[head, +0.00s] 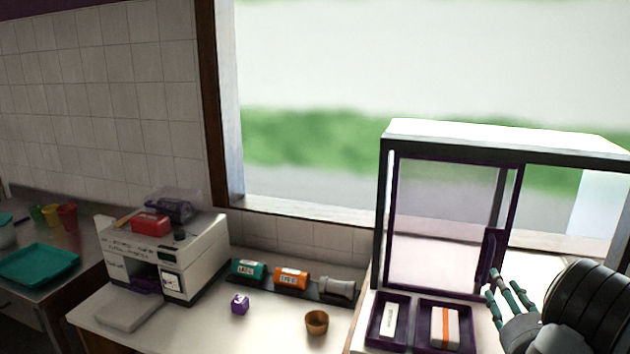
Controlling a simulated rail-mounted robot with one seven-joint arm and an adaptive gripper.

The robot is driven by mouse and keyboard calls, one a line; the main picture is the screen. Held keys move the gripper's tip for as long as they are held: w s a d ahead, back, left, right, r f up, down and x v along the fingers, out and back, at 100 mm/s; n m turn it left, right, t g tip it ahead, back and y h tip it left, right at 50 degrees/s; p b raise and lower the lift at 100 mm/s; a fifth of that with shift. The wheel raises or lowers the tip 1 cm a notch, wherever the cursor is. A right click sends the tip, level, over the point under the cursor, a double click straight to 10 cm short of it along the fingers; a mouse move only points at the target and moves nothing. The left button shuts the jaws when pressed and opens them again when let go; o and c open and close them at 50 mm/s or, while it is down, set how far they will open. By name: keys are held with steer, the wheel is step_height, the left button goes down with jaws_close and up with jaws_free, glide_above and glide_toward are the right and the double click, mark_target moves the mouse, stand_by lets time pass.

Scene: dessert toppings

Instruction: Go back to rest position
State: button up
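My gripper (503,293) is at the lower right, in front of the glass cabinet (505,140). Its slim teal fingers point up and to the left, with gaps showing between them, and it looks open and empty. The fingertips are close to the dark handle (487,257) of the sliding door in this view. I cannot tell whether they touch it. My dark, ribbed arm reaches in from the right edge.
Purple trays (459,311) hold boxes below the cabinet. A brown cup (317,322), a purple cube (240,304), and teal and orange packs (291,278) sit on the counter. A white machine (197,258) and a teal tray (40,265) are left. The front counter has clear room.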

mark_target(488, 264)
steer(key=w, duration=0.6)
steer(key=w+d, duration=0.1)
steer(key=w, duration=0.1)
steer(key=shift+w+d, duration=0.1)
steer(key=shift+w, duration=0.3)
steer(key=shift+s, duration=0.1)
steer(key=s+a, duration=0.1)
steer(key=s, duration=1)
steer(key=shift+s+a, duration=0.35)
